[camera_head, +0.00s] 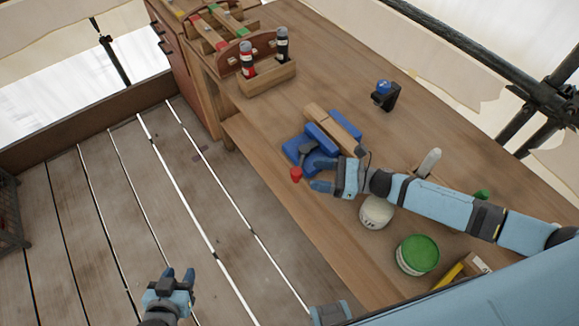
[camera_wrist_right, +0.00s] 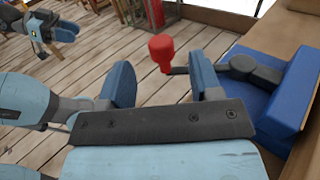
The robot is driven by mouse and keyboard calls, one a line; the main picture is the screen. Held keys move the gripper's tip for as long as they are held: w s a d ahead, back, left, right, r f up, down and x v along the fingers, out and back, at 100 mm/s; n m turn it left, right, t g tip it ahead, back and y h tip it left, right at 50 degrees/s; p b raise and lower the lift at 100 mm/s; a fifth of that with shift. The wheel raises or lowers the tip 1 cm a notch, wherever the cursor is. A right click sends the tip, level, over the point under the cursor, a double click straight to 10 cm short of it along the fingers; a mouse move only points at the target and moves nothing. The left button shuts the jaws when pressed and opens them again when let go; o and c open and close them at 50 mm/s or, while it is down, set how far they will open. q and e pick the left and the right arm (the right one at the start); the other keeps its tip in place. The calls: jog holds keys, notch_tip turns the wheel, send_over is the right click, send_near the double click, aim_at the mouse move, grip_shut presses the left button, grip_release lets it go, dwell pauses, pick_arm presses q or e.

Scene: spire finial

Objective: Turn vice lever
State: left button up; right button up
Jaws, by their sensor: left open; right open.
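A blue vice (camera_head: 292,149) sits at the workbench's front edge with a wooden piece (camera_head: 335,128) between its jaws; its blue body (camera_wrist_right: 284,85) is at the right in the wrist view. Its lever ends in a red knob (camera_head: 296,174). In the wrist view the red knob (camera_wrist_right: 162,47) appears between my fingers, beyond their tips, with a short dark rod passing behind the right-hand finger. My right gripper (camera_head: 317,175) is open beside the vice; contact with the lever cannot be told. My left gripper (camera_head: 179,275) is open and empty above the floor.
A white tub (camera_head: 376,212) and a green-lidded tub (camera_head: 417,254) stand on the workbench (camera_head: 270,132) near my right arm. A wooden rack (camera_head: 267,79) holds two bottles. A black-and-blue item (camera_head: 385,96) stands farther back.

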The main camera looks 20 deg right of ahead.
jog(key=p+x, duration=0.1)
jog(key=x, duration=0.7)
jog(key=shift+c, duration=0.2)
grip_shut()
